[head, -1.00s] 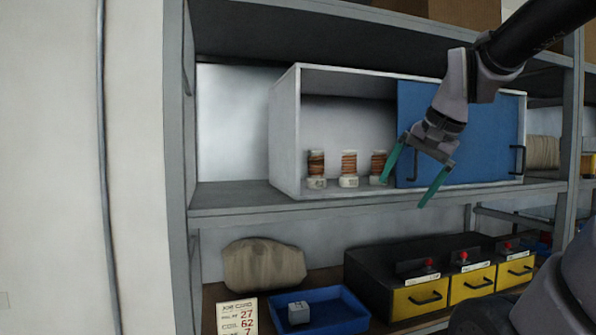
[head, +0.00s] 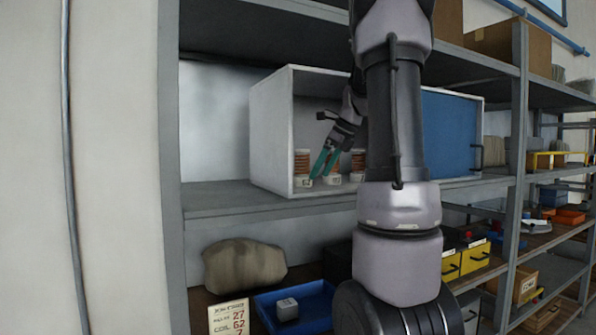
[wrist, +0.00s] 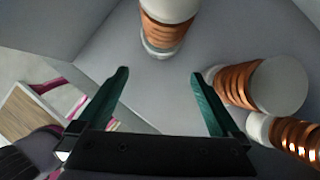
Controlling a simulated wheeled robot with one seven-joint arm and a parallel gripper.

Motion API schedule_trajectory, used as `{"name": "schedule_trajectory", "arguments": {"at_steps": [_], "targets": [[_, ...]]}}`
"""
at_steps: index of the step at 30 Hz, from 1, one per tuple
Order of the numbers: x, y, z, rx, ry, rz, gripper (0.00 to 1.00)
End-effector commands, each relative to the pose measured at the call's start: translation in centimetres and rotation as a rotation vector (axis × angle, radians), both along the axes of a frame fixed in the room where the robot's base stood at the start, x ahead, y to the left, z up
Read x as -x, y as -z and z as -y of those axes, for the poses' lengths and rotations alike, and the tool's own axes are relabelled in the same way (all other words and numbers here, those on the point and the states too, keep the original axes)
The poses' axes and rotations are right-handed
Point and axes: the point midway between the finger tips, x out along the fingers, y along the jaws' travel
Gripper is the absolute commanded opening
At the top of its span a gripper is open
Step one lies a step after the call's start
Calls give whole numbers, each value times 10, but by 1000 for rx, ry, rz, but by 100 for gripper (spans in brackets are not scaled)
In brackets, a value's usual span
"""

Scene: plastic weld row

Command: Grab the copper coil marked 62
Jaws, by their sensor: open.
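Three copper coils on white spools stand in a row in the open left part of a white cabinet. The left coil (head: 302,164) carries a small label that looks like 62, though it is hard to read. The middle coil (head: 331,178) and right coil (head: 358,163) are partly covered by my arm and gripper. My gripper (head: 319,176) is open and empty, inside the cabinet just right of the left coil. In the wrist view, one coil (wrist: 165,32) lies ahead, beyond and between the open green fingers (wrist: 158,75). Another coil (wrist: 240,84) is close beside the right finger, with a third (wrist: 290,134) behind it.
A blue sliding door (head: 448,130) covers the cabinet's right part. The cabinet's left wall (head: 270,132) is near the left coil. Below are a job card (head: 229,317) reading coil 62, a blue tray (head: 316,306) with a grey block and yellow drawers (head: 475,257).

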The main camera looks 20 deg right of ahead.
Motion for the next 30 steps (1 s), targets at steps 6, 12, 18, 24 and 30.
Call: {"name": "schedule_trajectory", "arguments": {"at_steps": [6,12,18,24,30], "targets": [[-16,0,-12,0,-1,1,100],[-30,0,-23,0,-4,0,100],[-55,1,-41,2,-5,0,100],[-57,10,-42,0,-2,1,100],[-57,10,-42,0,-2,1,62]]}}
